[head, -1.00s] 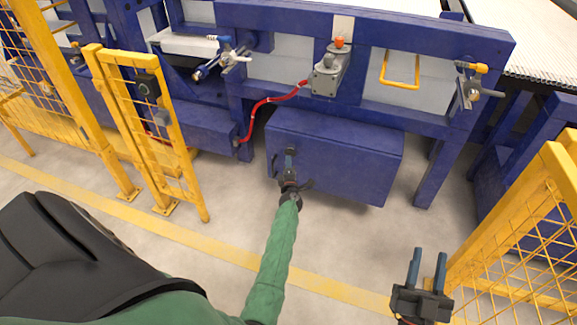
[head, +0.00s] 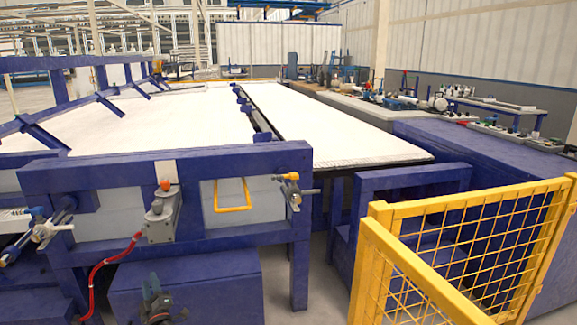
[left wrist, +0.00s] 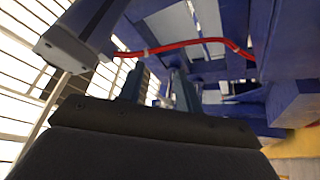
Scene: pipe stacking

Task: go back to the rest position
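My left gripper (head: 155,296) shows at the bottom of the head view, in front of the blue cabinet (head: 222,290) under the blue frame. In the left wrist view its two blue-grey fingers (left wrist: 158,88) stand apart with nothing between them. A red hose (left wrist: 190,43) shows beyond the fingers in that view. No pipe is seen in the gripper. My right gripper is not in the head view.
A blue frame (head: 250,160) with a yellow handle (head: 232,207) and a grey valve box (head: 162,215) stands in front. A yellow mesh fence (head: 470,235) stands at the right. Large white conveyor beds (head: 330,120) lie behind. A narrow floor gap shows between frame and fence.

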